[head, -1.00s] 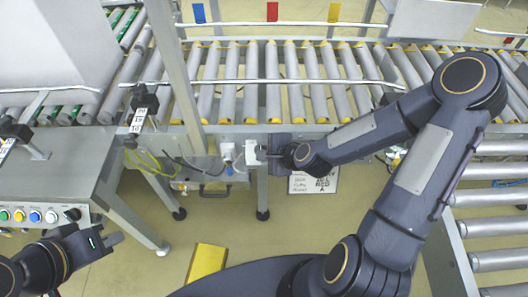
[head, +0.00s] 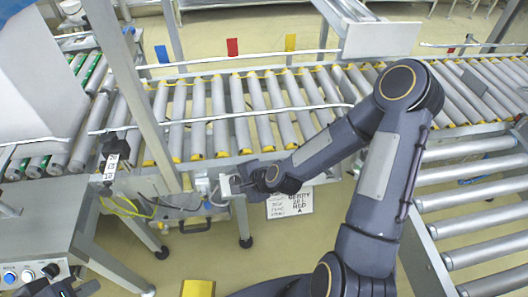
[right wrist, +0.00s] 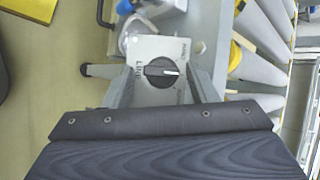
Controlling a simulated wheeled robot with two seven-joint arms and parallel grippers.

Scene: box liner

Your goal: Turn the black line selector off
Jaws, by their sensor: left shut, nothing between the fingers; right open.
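The black line selector (right wrist: 161,72) is a round knob with a white pointer mark on a pale plate (right wrist: 150,48) lettered LINE in the right wrist view. Its pointer faces right in that picture. My right gripper (right wrist: 160,76) is open, with one finger on each side of the knob; I cannot tell whether they touch it. In the head view my right gripper (head: 238,184) is at the small box (head: 224,187) under the conveyor edge, and the knob is hidden there. My left gripper (head: 88,288) is shut and empty at the bottom left edge, partly cut off.
A roller conveyor (head: 218,108) runs across behind the box, with a metal post (head: 135,90) at its left. A button panel (head: 30,275) stands at lower left. A white sign (head: 290,203) is right of the box, and a yellow block (head: 198,288) lies below on open floor.

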